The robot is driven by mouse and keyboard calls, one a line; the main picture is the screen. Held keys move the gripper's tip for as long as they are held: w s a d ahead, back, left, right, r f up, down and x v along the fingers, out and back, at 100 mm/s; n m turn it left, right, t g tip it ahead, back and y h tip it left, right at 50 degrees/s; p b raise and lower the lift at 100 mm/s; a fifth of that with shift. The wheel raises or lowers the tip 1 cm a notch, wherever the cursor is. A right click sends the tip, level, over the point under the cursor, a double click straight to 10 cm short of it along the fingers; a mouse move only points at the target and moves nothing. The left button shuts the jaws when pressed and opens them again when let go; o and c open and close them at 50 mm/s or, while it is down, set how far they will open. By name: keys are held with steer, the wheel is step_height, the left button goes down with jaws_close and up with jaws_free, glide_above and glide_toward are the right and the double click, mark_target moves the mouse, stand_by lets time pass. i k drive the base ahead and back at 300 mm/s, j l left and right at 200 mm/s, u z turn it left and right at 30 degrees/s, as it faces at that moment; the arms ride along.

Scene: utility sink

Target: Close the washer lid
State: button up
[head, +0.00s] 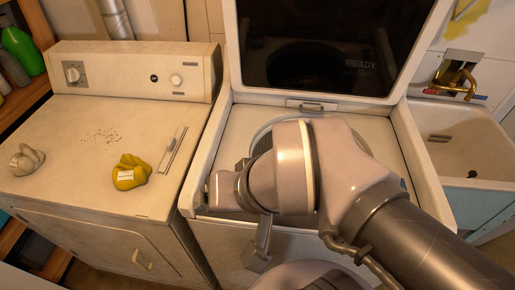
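The washer (205,160) stands in the middle of the head view. Its lid (330,45) is raised and leans back nearly upright, with a dark glass panel marked "READY". The washer's top opening faces up, and part of its round rim shows behind my arm. My gripper (250,210) is over the washer's front edge, below and apart from the raised lid. My wrist hides part of the gripper and much of the opening.
A dryer (80,185) on the left carries a yellow cloth (130,172), a pale cloth (27,160) and a thin strip (173,150). A utility sink (465,135) with a brass faucet (455,77) is at right. Bottles (22,50) stand on a shelf at far left.

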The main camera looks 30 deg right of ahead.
mark_target(365, 50)
steer(key=z, duration=0.4)
steer(key=k+z, duration=0.15)
steer(key=z, duration=0.25)
steer(key=k+j+z, duration=0.1)
steer(key=z, duration=0.35)
